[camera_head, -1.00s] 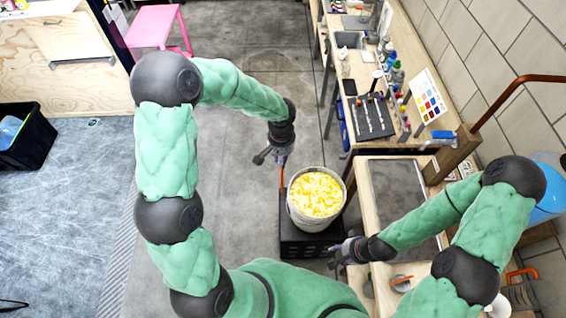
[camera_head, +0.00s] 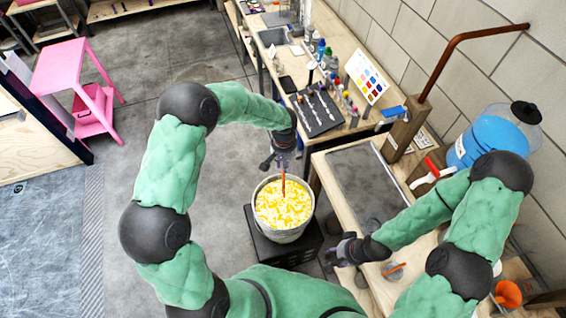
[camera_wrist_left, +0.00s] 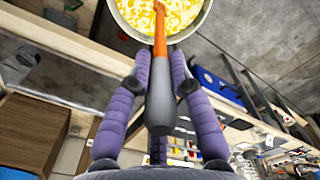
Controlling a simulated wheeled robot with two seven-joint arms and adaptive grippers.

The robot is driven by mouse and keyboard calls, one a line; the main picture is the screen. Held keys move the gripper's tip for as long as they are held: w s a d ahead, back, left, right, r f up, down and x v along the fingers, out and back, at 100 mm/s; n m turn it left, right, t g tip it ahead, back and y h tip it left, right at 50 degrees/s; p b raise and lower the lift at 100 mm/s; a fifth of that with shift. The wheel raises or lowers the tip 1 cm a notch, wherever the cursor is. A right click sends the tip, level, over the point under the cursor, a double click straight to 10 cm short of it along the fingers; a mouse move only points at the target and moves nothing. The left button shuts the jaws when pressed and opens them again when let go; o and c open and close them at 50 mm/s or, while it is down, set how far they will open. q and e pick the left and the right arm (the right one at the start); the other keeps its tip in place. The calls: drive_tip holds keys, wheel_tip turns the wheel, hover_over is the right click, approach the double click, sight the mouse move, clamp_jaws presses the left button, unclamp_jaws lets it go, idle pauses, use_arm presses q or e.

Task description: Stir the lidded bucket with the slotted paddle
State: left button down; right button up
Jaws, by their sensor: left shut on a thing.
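The bucket (camera_head: 258,225) is a pale pail on a black crate-like stand (camera_head: 292,252). Its top shows yellow and white swirled contents, with no lid visible over them. My left gripper (camera_head: 285,158) is above the bucket's far side, shut on the paddle. The paddle's orange shaft (camera_head: 284,186) points down over the contents, and its slotted end is not visible. In the left wrist view the fingers grip its dark grey handle (camera_wrist_left: 160,105), and the bucket rim (camera_wrist_left: 205,18) lies beyond. My right gripper (camera_head: 338,254) is low, right of the stand; its jaw opening is unclear.
A workbench (camera_head: 335,170) with a dark panel (camera_head: 368,185) runs along the right. A grey round item with an orange handle (camera_head: 394,269) lies near my right gripper. A blue container (camera_head: 490,140) stands at the wall. Floor left of the bucket is clear; a pink step stool (camera_head: 75,75) stands far left.

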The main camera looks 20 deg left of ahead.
use_arm(q)
drive_tip(key=b, duration=0.2)
approach(284, 184)
drive_tip(key=f+b, duration=0.6)
drive_tip(key=f, duration=0.1)
drive_tip(key=f+b, duration=0.3)
drive_tip(key=shift+w+a+f, duration=0.15)
drive_tip(key=shift+w+f, duration=0.1)
drive_tip(key=shift+f, duration=0.15)
idle(0.4)
drive_tip(key=shift+w+a, duration=0.1)
